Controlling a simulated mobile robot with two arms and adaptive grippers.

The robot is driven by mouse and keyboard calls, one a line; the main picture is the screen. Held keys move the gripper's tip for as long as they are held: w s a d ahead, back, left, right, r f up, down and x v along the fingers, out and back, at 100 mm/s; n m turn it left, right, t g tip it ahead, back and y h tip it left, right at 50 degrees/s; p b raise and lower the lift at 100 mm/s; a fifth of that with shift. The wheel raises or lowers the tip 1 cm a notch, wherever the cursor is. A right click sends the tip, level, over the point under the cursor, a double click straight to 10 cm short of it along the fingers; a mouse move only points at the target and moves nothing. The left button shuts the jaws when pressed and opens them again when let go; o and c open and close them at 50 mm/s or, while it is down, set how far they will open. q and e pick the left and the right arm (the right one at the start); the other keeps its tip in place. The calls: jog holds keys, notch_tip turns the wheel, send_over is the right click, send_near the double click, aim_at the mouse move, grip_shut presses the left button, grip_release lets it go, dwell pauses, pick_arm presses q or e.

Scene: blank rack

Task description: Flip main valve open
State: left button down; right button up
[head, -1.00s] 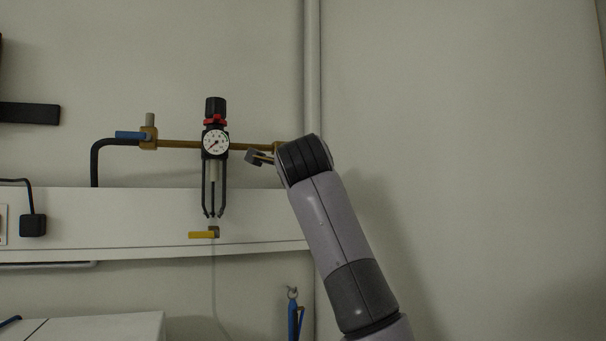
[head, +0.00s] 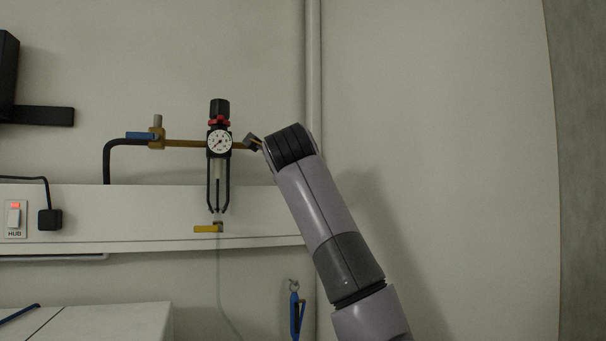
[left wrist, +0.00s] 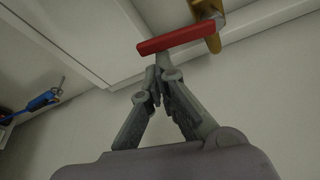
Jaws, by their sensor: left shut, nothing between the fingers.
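A red lever handle (left wrist: 176,37) on a brass valve body (left wrist: 207,10) shows at the top of the left wrist view. My left gripper (left wrist: 156,74) is shut and empty, its fingertips just below the handle there. I cannot tell whether they touch it. In the head view, a small dark grey tip (head: 253,141) shows beside the right part of the brass pipe (head: 184,143). The arm behind it hides the pipe's right end, and the red handle does not show. My right gripper is not in view.
A pressure gauge (head: 219,141) on a black regulator, a blue lever (head: 139,135) and a yellow lever (head: 207,229) are left of the arm. A white wall duct (head: 130,215) runs below the pipe. The wall right of the arm is bare.

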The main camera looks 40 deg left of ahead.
pick_arm(q)
jog(key=s+a+r+m+g, duration=0.2)
jog(key=s+a+m+g, duration=0.1)
jog(key=m, duration=0.7)
jog(key=s+g, duration=0.1)
jog(key=s, duration=0.1)
jog(key=shift+s+r+g+p, duration=0.3)
jog(key=shift+s+g+p, duration=0.1)
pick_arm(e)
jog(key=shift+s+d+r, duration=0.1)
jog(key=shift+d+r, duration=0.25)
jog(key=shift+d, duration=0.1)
pick_arm(q)
jog(key=shift+w+r, duration=0.1)
jog(key=shift+w, duration=0.05)
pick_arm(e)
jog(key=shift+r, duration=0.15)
pick_arm(q)
jog(key=shift+w+d+r+p, duration=0.25)
jog(key=shift+w+d+p, duration=0.1)
jog(key=shift+w+p, duration=0.25)
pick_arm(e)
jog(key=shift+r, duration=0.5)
